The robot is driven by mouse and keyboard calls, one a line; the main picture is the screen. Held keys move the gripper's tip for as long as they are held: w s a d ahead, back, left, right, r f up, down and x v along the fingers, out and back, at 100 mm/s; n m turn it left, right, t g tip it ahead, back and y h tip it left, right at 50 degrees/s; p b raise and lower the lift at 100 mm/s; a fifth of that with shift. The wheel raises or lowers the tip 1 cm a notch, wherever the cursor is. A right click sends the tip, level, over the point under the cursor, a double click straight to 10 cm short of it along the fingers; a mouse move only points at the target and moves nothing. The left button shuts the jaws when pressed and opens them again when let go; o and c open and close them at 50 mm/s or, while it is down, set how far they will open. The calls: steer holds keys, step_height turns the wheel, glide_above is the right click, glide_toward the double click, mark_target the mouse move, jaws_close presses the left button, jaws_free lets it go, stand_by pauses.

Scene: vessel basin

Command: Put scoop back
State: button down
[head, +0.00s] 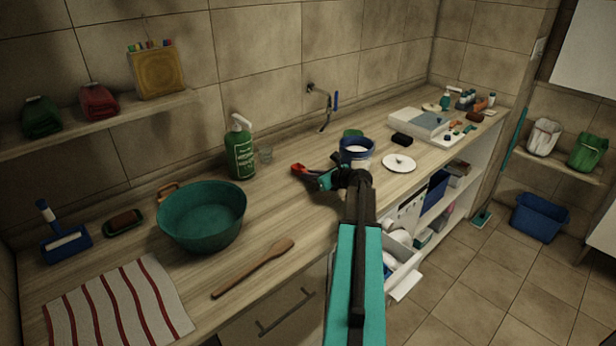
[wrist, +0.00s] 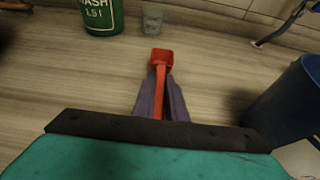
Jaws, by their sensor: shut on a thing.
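A red scoop (head: 301,169) shows at the tip of my gripper (head: 322,178) in the head view. In the wrist view, my gripper (wrist: 161,95) is shut on the handle of the scoop (wrist: 161,60), whose head points away from me. The scoop is over the wooden counter; I cannot tell whether it touches it. A dark blue canister (head: 356,143) with white contents stands just right of my gripper, its lower part hidden by my arm. It also shows at the right edge of the wrist view (wrist: 290,100). A white round lid with a knob (head: 399,163) lies right of the canister.
A green wash bottle (head: 240,152) and a small glass (head: 265,155) stand behind the scoop. A teal basin (head: 202,222), wooden spoon (head: 253,268) and striped cloth (head: 118,304) are on the left. The tap (head: 325,105) is on the wall behind. Open counter lies between basin and gripper.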

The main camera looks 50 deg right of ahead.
steer(key=shift+f, duration=0.15)
steer(key=shift+f, duration=0.15)
steer(key=c, duration=1.8)
jaws_free()
steer(key=shift+r, duration=0.25)
steer(key=b+v, duration=0.2)
steer(key=v, duration=0.9)
steer(key=shift+s, duration=0.2)
steer(key=shift+s+r, duration=0.1)
steer(key=shift+s, duration=0.2)
